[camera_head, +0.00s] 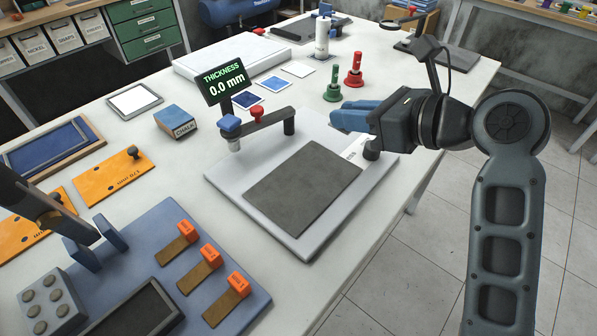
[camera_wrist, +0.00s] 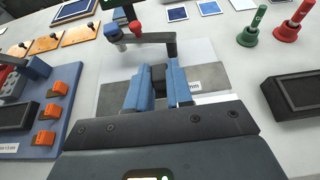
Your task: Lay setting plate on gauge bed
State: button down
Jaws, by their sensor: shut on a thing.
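The gauge bed (camera_head: 226,188) is a pale slab under the thickness gauge, whose display reads 0.0 mm. A dark grey rectangular plate (camera_head: 303,188), seemingly the setting plate, lies flat over it, in front of the gauge arm. I cannot tell whether it fully touches the bed. A white label marked mm and a dark upright grip (camera_head: 371,148) show at its right end. My gripper (camera_head: 338,116) is above that end. In the wrist view its blue fingers (camera_wrist: 158,88) are shut on a dark block (camera_wrist: 158,74), seemingly this grip; the fingers hide part of it.
The gauge arm (camera_head: 268,120) with its red knob stands close to my fingers. Green (camera_head: 332,84) and red (camera_head: 354,70) handled tools stand behind. A blue tray (camera_head: 250,300) with orange-tagged strips is at the front left. Orange plates (camera_head: 110,172) lie farther left.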

send_over(306, 192)
notch_tip(306, 192, down, 5)
jog(key=shift+w+a+f, duration=0.1)
jog(key=shift+w+a, duration=0.05)
jog(key=shift+f, duration=2)
jog(key=shift+f, duration=0.1)
jog(key=c, duration=1)
grip_release()
jog(key=shift+s+r, duration=0.2)
jog(key=v, duration=1.1)
jog(key=shift+s+d+r, duration=0.1)
jog(key=shift+d+r, duration=0.1)
jog(key=shift+d, duration=0.05)
